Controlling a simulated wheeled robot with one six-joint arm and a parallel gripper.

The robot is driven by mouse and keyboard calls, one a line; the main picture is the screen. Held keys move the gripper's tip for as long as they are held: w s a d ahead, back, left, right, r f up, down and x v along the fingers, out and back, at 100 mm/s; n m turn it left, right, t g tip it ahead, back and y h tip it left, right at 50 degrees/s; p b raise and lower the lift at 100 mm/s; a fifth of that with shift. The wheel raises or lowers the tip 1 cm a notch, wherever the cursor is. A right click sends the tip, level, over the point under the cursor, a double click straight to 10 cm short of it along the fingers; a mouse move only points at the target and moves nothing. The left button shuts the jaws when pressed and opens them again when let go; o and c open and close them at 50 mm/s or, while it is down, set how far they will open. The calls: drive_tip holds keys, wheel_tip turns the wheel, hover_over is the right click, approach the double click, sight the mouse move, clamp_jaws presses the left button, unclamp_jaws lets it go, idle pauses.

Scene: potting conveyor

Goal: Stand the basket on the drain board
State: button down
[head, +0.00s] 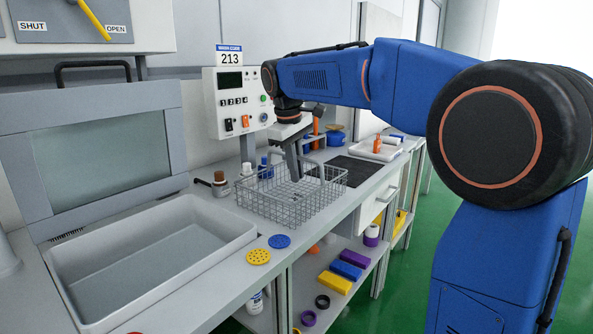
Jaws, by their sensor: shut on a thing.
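The basket (312,206) is a grey open wire basket in the middle of the head view, upright over the counter. My gripper (295,178) reaches down into it from above, with its fingers among the wires. It is shut on the basket, though the exact gripped wire is hard to make out. I cannot tell whether the basket's underside touches the counter. A dark flat board (362,172), which looks like the drain board, lies just right of and behind the basket, and the basket hides part of its near side.
A large grey basin (150,250) with a raised lid stands at left. Yellow (258,257) and blue (280,241) discs lie near the counter's front edge. A white tray (362,153) with an orange bottle lies beyond the board.

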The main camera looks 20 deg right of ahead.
drive_tip(key=shift+f, duration=0.15)
drive_tip(key=c, duration=1.9)
unclamp_jaws()
drive_tip(key=shift+o, duration=0.2)
wheel_tip(320, 180, up, 12)
drive_tip(key=s+a, duration=0.1)
drive_tip(key=a, duration=0.1)
drive_tip(key=shift+s, duration=0.15)
drive_tip(key=shift+s+d, duration=0.1)
drive_tip(key=shift+s, duration=0.05)
